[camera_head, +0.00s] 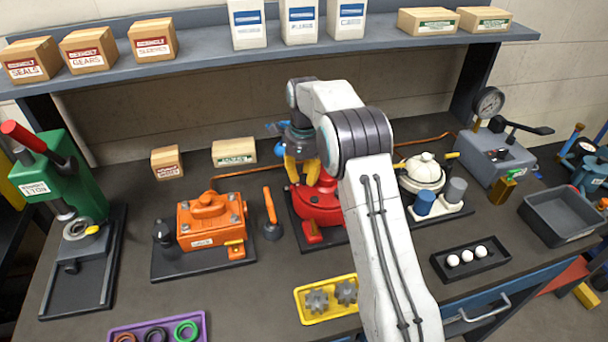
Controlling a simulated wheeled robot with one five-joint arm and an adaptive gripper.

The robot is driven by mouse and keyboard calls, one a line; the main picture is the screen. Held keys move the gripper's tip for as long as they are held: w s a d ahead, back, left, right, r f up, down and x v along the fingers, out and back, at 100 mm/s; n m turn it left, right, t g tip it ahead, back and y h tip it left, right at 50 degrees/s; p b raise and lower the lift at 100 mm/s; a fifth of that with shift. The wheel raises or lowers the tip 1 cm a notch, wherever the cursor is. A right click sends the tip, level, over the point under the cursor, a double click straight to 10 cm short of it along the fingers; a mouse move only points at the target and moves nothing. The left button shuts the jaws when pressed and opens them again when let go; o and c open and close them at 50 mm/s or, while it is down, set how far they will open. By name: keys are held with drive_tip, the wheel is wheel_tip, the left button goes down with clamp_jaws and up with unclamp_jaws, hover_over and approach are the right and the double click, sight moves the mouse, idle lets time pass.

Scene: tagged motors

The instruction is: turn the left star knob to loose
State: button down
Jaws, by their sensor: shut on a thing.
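My gripper (302,176) is over the red motor unit (320,203), left of my white arm. Its yellow fingers point down and are shut on the knob at the top of that unit. The knob is almost wholly hidden by the fingers, so its shape and turn angle cannot be told. An orange motor unit (211,224) with a rounded orange knob (208,204) on top stands to the left. A pale domed unit (421,172) with a lobed top knob (425,158) stands to the right, partly behind my arm.
An orange-handled tool (270,212) stands between the orange and red units. A yellow tray (301,308) with grey gears lies in front. A green press (75,180) is at far left, a gauge unit (495,152) at right. A shelf (270,52) with boxes spans the back.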

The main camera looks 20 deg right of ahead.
sight(304, 176)
drive_tip(key=shift+n, duration=0.8)
drive_tip(key=c, duration=1)
unclamp_jaws()
wheel_tip(304, 176, up, 12)
drive_tip(key=shift+f, duration=0.1)
